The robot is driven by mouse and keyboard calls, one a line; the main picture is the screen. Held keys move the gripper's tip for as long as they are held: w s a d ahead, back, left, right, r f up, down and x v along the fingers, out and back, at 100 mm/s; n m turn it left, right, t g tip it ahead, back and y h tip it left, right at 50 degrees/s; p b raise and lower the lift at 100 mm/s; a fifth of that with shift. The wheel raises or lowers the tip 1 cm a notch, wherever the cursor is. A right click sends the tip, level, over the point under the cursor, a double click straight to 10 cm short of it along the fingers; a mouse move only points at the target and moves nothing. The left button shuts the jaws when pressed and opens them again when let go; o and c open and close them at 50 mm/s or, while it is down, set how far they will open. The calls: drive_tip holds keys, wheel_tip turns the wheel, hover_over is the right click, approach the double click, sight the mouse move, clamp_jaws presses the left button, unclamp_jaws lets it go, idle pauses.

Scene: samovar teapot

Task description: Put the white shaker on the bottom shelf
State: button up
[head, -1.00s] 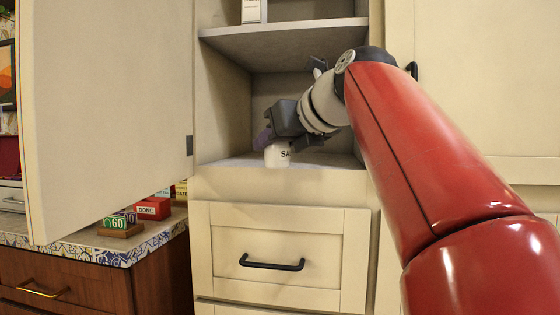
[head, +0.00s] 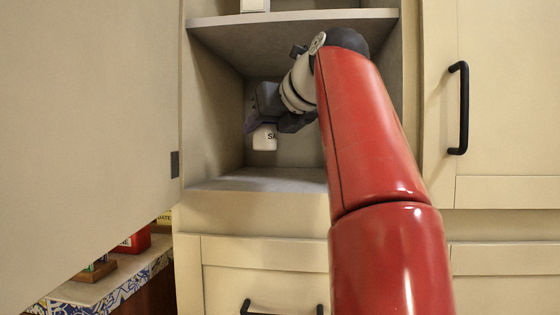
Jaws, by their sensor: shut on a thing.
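The white shaker (head: 264,139), with dark letters on its side, is inside the open cabinet, in the compartment below the grey shelf board. My gripper (head: 264,122) is shut on its upper part, and the shaker hangs upright below the fingers. The shaker appears above the bottom shelf (head: 262,181), with a gap of bare shelf surface below it in the head view. My arm hides the right part of the compartment.
A grey shelf board (head: 290,27) is close above my wrist, with a white item (head: 255,5) on it. The open cabinet door (head: 90,130) fills the left. A drawer (head: 262,280) is below. The bare bottom shelf has room at its front.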

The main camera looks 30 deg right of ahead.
drive_tip(key=shift+w+d+f+p, duration=0.35)
drive_tip(key=shift+w+d+p, duration=0.85)
drive_tip(key=shift+w, duration=0.9)
drive_tip(key=shift+w+d+f+p, duration=0.4)
drive_tip(key=shift+w+d+p, duration=0.4)
drive_tip(key=shift+w+d, duration=1.1)
drive_tip(key=shift+w+d+f+p, duration=0.35)
drive_tip(key=shift+w+d+p, duration=0.75)
drive_tip(key=shift+w, duration=1.25)
drive_tip(key=shift+d+f, duration=0.1)
drive_tip(key=shift+f, duration=2.05)
drive_tip(key=shift+w+d+f, duration=0.1)
drive_tip(key=shift+w+f, duration=0.15)
drive_tip(key=shift+f, duration=0.15)
drive_tip(key=o, duration=1.1)
